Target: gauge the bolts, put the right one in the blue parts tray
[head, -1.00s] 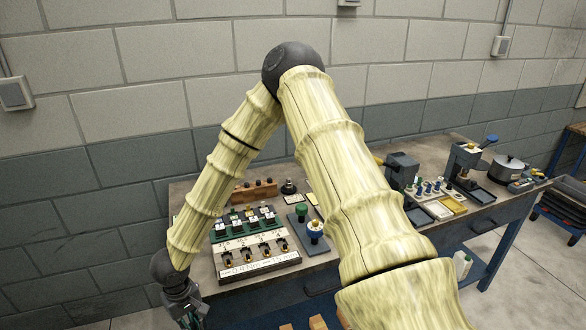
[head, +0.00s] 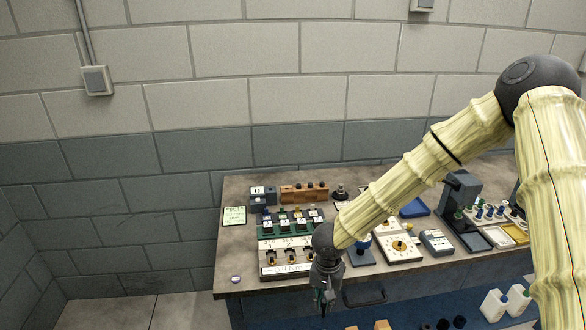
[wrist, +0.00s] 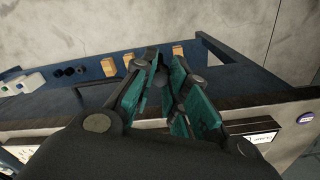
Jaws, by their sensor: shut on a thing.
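My gripper (head: 325,297) hangs in front of the bench's front edge, below and right of the white numbered rack (head: 268,270). In the wrist view my gripper (wrist: 163,72) has its teal fingers close together, shut on a small dark thing between the tips. The fingers mostly hide it, so I cannot tell if it is a bolt. A blue flat tray (head: 415,208) lies towards the back of the bench, right of my forearm. Several blue- and green-topped pieces (head: 490,212) stand in a pale rack at the right.
A grey device (head: 436,242) sits beside the dial plate. White bottles (head: 493,305) and wooden blocks (head: 382,325) stand on the blue lower shelf. A wooden block rack (head: 304,192) stands behind.

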